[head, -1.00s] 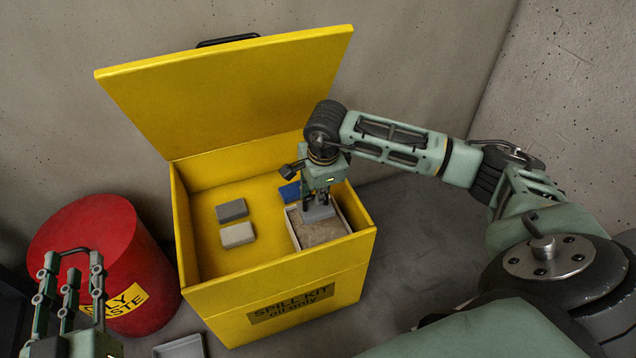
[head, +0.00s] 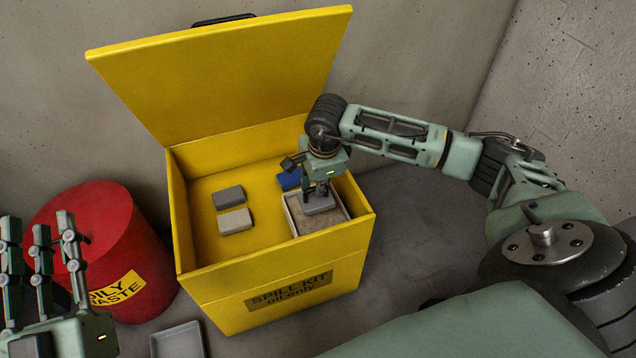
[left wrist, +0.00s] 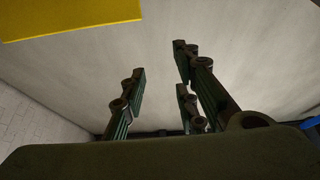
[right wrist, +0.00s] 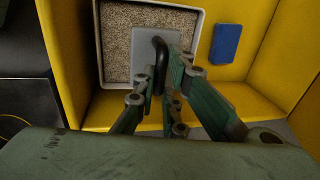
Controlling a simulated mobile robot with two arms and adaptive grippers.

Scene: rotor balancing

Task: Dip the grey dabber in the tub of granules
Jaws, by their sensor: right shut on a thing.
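My right gripper (head: 320,186) is shut on the black handle (right wrist: 160,62) of the grey dabber (head: 320,204). The dabber's flat grey pad (right wrist: 142,50) faces down within the outline of the tub of granules (head: 296,229). The tub is a pale open tray of speckled tan granules (right wrist: 119,17), which show around the pad. I cannot tell whether the pad touches them. My left gripper (head: 38,228) is open and empty at the far left, away from the box; its spread fingers (left wrist: 160,85) also show in the left wrist view.
The tub stands inside a yellow spill kit box (head: 215,285) with its lid (head: 225,75) raised. A dark grey block (head: 229,197), a light grey block (head: 235,221) and a blue block (head: 289,180) lie inside. A red waste bin (head: 105,240) and a grey tray (head: 178,342) are outside, left.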

